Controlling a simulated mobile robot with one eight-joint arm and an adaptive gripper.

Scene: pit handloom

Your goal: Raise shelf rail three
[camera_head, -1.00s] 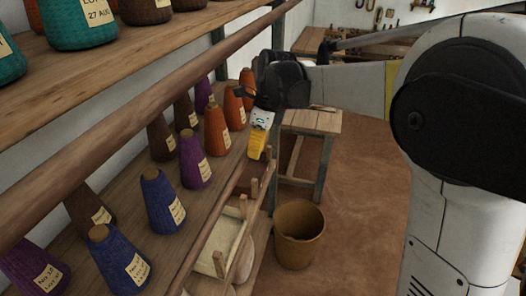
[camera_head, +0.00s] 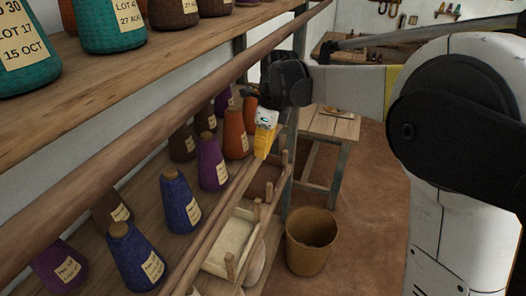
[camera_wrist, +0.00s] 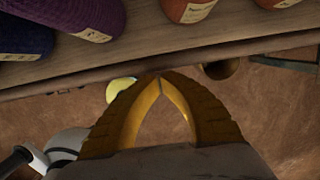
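A long round brown rail (camera_head: 130,140) runs along below the front of the upper shelf (camera_head: 110,85). A thinner wooden rail (camera_head: 203,240) runs along the front of the lower shelf, which holds cones of yarn. No numbers show on the rails, so I cannot tell which is rail three. My gripper (camera_head: 262,152) has yellow fingers pointing down, close to the far part of the lower rail. In the wrist view my gripper (camera_wrist: 160,80) has its fingertips together with only floor showing between the fingers. The tips overlap the shelf's front edge (camera_wrist: 90,85); contact is unclear.
Purple (camera_head: 212,162), blue (camera_head: 180,200) and orange (camera_head: 236,133) cones stand close behind the lower rail. A brown bin (camera_head: 311,240) and a wooden stool (camera_head: 330,125) stand on the floor to the right. Below is a pale tray (camera_head: 232,243). Floor right of the bin is clear.

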